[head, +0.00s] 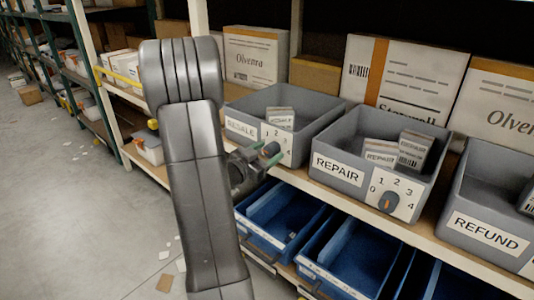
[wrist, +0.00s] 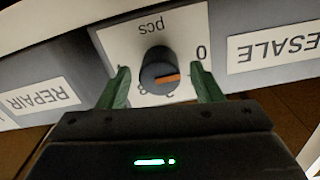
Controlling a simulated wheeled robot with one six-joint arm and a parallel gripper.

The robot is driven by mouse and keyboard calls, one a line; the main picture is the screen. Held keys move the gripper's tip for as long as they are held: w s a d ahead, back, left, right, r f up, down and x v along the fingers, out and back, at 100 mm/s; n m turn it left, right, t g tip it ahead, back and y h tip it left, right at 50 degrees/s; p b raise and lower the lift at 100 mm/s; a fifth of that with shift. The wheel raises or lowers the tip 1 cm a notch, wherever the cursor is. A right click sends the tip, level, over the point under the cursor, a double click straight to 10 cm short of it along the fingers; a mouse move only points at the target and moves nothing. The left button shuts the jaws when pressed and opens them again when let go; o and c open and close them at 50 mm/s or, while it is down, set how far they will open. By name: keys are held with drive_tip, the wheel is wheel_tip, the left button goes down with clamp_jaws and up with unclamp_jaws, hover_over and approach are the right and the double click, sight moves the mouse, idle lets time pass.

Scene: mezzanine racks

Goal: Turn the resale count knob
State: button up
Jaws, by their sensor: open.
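The grey RESALE bin (head: 240,127) stands on the shelf in the head view. Its white dial plate (head: 283,148) carries the count knob (head: 271,149), partly covered by my gripper (head: 265,155). In the wrist view, which is upside down, the dark round knob (wrist: 158,71) with an orange pointer mark sits on the white plate (wrist: 115,43). Some lower numerals are hidden by the knob and fingers.
The REPAIR bin (head: 340,168), with its own knob (head: 389,202), stands right of the RESALE bin. The REFUND bin (head: 485,235) is farther right. Blue bins (head: 282,236) sit on the shelf below. Cardboard boxes (head: 385,75) stand behind. Open floor (head: 75,200) lies to the left.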

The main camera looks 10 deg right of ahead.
drive_tip(key=shift+w+d, duration=0.1)
drive_tip(key=c, duration=1)
drive_tip(key=shift+m+b, duration=0.4)
drive_tip(key=shift+b, duration=0.1)
drive_tip(key=m+b, duration=0.3)
drive_tip(key=shift+f+m+b, duration=0.15)
drive_tip(key=shift+m+b, duration=0.15)
drive_tip(key=m+b, duration=0.3)
drive_tip(key=m, duration=0.1)
drive_tip(key=shift+m+b, duration=0.3)
drive_tip(key=o, duration=1)
